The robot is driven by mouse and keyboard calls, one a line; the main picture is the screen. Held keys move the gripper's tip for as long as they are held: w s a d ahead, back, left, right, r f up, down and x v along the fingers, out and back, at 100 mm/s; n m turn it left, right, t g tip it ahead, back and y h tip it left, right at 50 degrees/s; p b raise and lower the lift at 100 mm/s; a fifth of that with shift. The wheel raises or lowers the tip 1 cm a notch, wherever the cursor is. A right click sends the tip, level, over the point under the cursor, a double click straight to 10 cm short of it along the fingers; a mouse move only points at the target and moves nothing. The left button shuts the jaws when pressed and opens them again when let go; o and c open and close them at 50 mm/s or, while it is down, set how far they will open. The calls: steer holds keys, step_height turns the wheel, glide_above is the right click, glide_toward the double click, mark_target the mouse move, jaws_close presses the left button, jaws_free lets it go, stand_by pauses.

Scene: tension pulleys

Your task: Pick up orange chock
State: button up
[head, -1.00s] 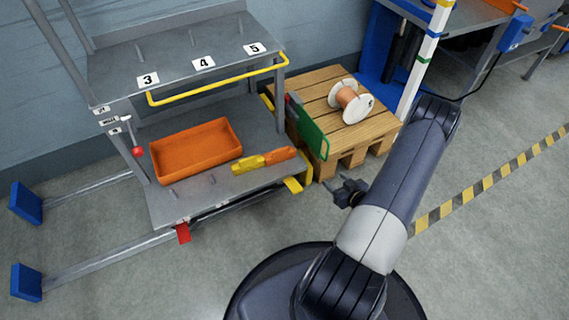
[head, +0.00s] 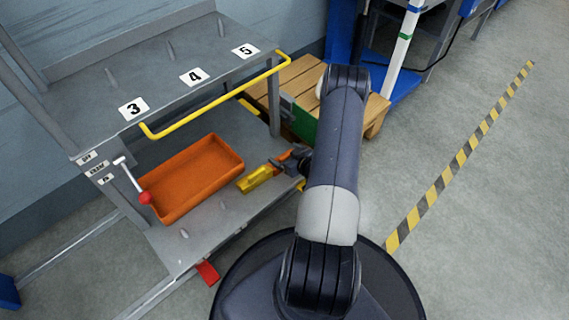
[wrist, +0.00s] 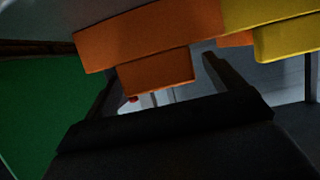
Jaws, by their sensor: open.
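The orange chock (head: 282,157) lies on the lower grey shelf (head: 205,223) near its right end, partly hidden by my gripper in the head view. In the wrist view the orange chock (wrist: 150,40) fills the upper middle, with a smaller orange block on its near side. The yellow chock (head: 256,179) lies end to end with it, to the left; it also shows in the wrist view (wrist: 290,38). My gripper (head: 292,157) is open at the orange chock. In the wrist view its fingers (wrist: 158,80) stand either side of the smaller block; I cannot tell whether they touch it.
An orange bin (head: 195,178) stands left on the same shelf. The upper shelf (head: 160,65) with a yellow rail (head: 215,95) overhangs behind. A green panel (head: 304,124) stands close to my gripper, before a wooden pallet (head: 300,82). The floor at right is clear.

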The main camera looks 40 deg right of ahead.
steer(key=shift+w+f, duration=0.25)
steer(key=shift+w, duration=0.45)
steer(key=shift+c, duration=0.4)
steer(key=c, duration=1.1)
steer(key=shift+c, duration=0.2)
